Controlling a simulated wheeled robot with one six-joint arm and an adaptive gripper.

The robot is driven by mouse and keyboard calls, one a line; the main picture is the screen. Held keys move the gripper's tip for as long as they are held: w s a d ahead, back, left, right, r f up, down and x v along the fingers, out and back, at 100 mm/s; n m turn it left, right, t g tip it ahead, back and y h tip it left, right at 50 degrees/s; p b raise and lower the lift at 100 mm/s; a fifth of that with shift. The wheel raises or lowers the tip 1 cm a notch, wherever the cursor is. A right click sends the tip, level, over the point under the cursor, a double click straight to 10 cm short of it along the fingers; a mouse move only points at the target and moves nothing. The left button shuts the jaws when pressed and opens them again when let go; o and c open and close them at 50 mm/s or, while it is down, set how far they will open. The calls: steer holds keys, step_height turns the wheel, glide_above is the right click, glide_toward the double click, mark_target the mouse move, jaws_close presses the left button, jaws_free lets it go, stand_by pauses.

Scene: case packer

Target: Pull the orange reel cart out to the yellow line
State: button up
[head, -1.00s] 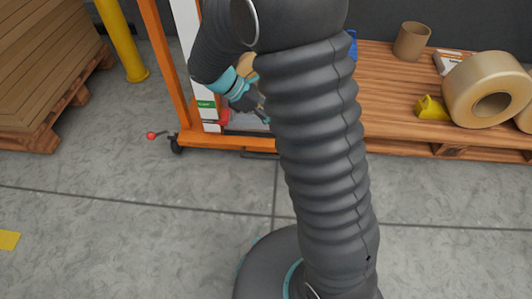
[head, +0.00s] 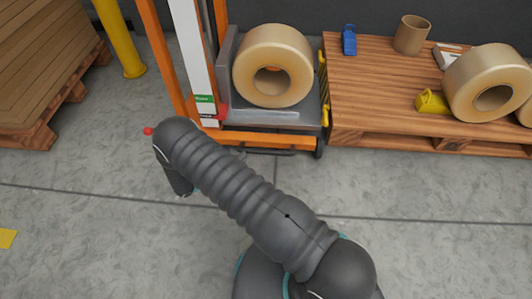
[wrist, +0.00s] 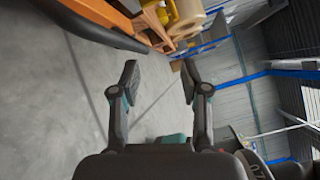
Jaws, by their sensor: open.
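The orange reel cart (head: 270,138) stands at the back wall, left of the wooden pallet, with a large tan tape reel (head: 270,48) on its grey deck. A red ball (head: 148,131) shows low at its left front, beside my arm. A yellow floor marking (head: 7,238) shows at the left edge; I cannot tell whether it is the yellow line. My gripper (wrist: 158,82) is open and empty in the wrist view, its fingers over bare floor. In the head view my arm hides it. An orange part, likely the cart, is close at the wrist view's upper left.
A wooden pallet (head: 350,115) right of the cart holds tape reels, a yellow dispenser (head: 432,101), a blue dispenser (head: 349,40) and a cardboard core (head: 411,35). The front floor is clear.

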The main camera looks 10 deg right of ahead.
mark_target(266, 151)
step_height(266, 151, down, 7)
steer(key=s+a+n+t, duration=0.1)
steer(key=s+n+t, duration=0.15)
steer(key=n, duration=0.25)
steer(key=shift+t, duration=0.35)
steer(key=x, duration=0.9)
steer(key=p+x, duration=0.1)
steer(key=x, duration=0.3)
steer(key=shift+w+d+r, duration=0.15)
steer(key=shift+w, duration=0.35)
